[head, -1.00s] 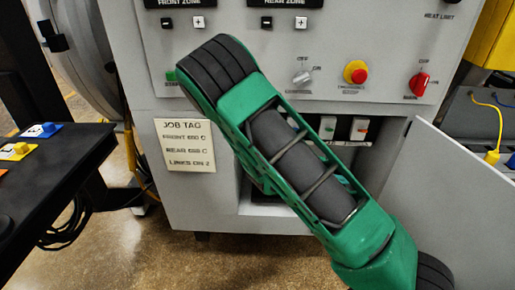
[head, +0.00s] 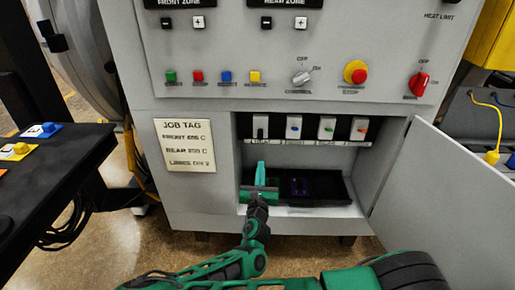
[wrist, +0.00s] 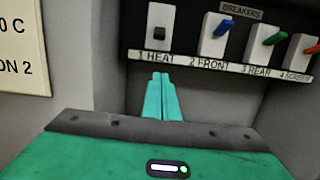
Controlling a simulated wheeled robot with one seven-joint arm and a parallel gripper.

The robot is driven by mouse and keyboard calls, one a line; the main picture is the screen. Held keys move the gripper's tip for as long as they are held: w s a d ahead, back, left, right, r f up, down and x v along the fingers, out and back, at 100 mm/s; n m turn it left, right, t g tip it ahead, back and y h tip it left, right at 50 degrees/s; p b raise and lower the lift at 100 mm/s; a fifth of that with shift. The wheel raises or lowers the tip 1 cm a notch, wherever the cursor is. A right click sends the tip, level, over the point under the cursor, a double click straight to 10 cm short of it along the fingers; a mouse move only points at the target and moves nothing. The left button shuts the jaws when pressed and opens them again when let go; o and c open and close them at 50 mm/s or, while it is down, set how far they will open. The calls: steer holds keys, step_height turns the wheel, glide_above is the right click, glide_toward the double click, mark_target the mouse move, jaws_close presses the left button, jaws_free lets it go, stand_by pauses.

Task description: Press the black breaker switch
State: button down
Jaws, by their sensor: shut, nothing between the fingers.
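The black breaker switch (head: 260,132) is the leftmost in the row, above the label "1 HEAT". In the wrist view the black breaker switch (wrist: 160,33) is a small dark toggle low on its white plate. My gripper (head: 261,166) is in front of the open breaker compartment, below the black switch. In the wrist view my gripper (wrist: 160,78) has its green fingers together and empty, pointing up toward the label strip. The fingertips look apart from the switch.
Blue (head: 294,127), green (head: 328,128) and orange (head: 361,130) breakers sit to the right. A dark tray (head: 320,188) lies on the compartment floor. The open door (head: 430,185) bounds the right, and the job tag (head: 185,145) is on the left.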

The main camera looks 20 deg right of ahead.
steer(key=shift+a+f+n, duration=0.1)
steer(key=shift+a+n, duration=0.2)
steer(key=shift+a, duration=0.1)
steer(key=x, duration=1)
steer(key=shift+s+a+r, duration=0.1)
steer(key=shift+s+r, duration=0.15)
steer(key=shift+r, duration=0.35)
steer(key=shift+s+a+r, duration=0.15)
steer(key=shift+s+r, duration=0.15)
steer(key=shift+r, duration=0.25)
steer(key=shift+s+a+r, duration=0.1)
steer(key=shift+s+r, duration=0.15)
steer(key=shift+r, duration=0.35)
steer(key=shift+a, duration=0.15)
